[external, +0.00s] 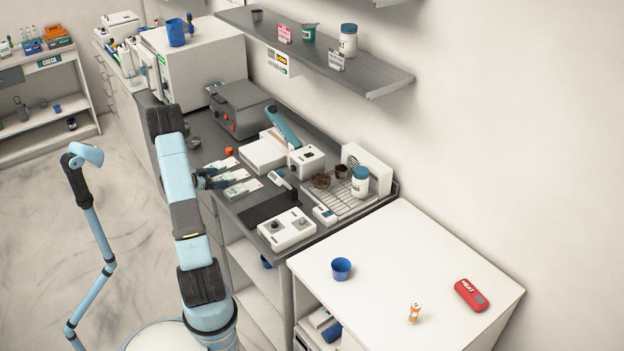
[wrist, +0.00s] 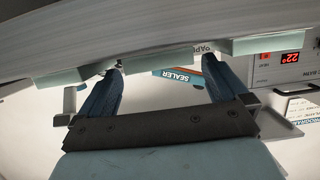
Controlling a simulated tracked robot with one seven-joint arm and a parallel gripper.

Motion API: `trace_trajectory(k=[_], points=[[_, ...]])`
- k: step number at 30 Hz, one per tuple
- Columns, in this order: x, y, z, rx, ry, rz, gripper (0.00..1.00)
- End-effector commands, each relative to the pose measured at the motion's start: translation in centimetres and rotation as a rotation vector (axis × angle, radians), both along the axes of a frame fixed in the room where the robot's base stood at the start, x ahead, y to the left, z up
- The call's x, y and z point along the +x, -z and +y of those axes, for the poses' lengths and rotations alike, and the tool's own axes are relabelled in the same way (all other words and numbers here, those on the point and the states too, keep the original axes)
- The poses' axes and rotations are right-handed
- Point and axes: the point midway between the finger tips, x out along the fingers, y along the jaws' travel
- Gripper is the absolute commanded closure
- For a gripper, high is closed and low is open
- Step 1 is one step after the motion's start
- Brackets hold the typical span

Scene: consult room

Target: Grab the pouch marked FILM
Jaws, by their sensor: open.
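Several flat white pouches lie in a row on the grey counter in the external view, among them a far one (external: 219,164), a middle one (external: 232,176) and a near one (external: 243,189). Their print is too small to read, so I cannot tell which is marked FILM. My gripper (external: 207,181) is at the counter's front edge, beside the pouches' left ends. In the wrist view my gripper (wrist: 162,66) is open, its two blue fingers apart. A pale green edge (wrist: 155,66) shows between the fingers, with similar edges to both sides. Nothing is visibly held.
A grey box device (external: 238,108) and a white device (external: 264,152) stand behind the pouches. A white control box (external: 287,230) is nearer on the counter (external: 240,205).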

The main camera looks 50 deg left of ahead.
Motion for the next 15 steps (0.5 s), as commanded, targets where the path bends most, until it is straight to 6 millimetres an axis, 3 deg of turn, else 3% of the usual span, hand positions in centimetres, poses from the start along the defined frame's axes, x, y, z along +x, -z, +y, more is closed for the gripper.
trace_trajectory(k=[9, 15], points=[[3.9, 1.1, 0.1, 0.0, 0.001, 0.0, 0.0], [4.1, 1.1, 0.1, 0.0, 0.0, 0.0, 0.0]])
